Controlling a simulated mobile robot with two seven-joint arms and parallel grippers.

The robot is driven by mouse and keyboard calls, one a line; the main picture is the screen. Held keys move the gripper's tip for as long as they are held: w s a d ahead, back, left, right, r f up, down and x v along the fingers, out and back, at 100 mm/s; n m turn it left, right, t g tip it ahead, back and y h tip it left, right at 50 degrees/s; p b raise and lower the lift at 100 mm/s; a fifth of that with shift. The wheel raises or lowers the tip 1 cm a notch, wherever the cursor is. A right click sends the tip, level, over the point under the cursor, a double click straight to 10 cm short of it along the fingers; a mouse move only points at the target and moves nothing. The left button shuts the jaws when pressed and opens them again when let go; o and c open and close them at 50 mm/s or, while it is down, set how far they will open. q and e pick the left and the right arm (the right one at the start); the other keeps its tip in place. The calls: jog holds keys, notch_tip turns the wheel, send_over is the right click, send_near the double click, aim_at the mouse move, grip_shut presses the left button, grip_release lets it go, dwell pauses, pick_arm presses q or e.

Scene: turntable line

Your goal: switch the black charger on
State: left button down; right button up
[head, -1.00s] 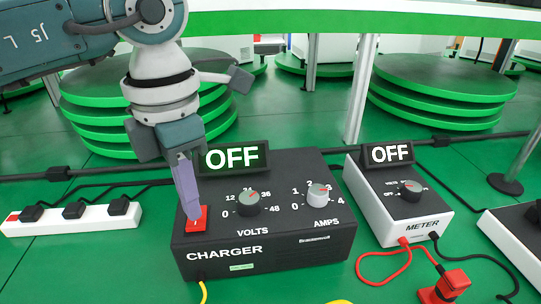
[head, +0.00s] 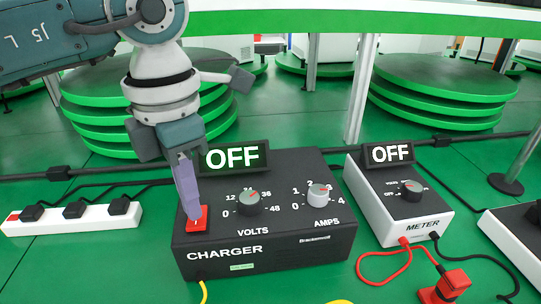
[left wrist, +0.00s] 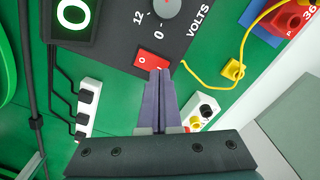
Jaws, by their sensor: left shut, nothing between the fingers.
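The black charger (head: 262,232) stands on the green surface, with a volts knob (head: 248,203), an amps knob (head: 318,194) and a display (head: 233,157) that reads OFF. Its red switch (head: 197,225) is at the front left corner of its top; it also shows in the left wrist view (left wrist: 150,61). My left gripper (head: 194,216) is shut and empty, pointing down with its fingertips at the switch. In the left wrist view the fingertips (left wrist: 158,72) overlap the switch's edge; I cannot tell whether they press it. My right gripper is not in view.
A white meter (head: 405,212) reading OFF stands to the right of the charger, with red and black leads in front. A white power strip (head: 75,224) with black plugs lies at the left. Green round stacks (head: 440,90) stand behind.

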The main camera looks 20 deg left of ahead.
aim_at(197, 223)
pick_arm(q)
jog(key=shift+f+b, duration=0.85)
jog(key=shift+f, duration=0.1)
dwell(0.8)
jog(key=shift+r, duration=0.1)
notch_tip(197, 223, up, 7)
jog(key=p, duration=0.6)
jog(key=shift+d, duration=0.1)
dwell(0.4)
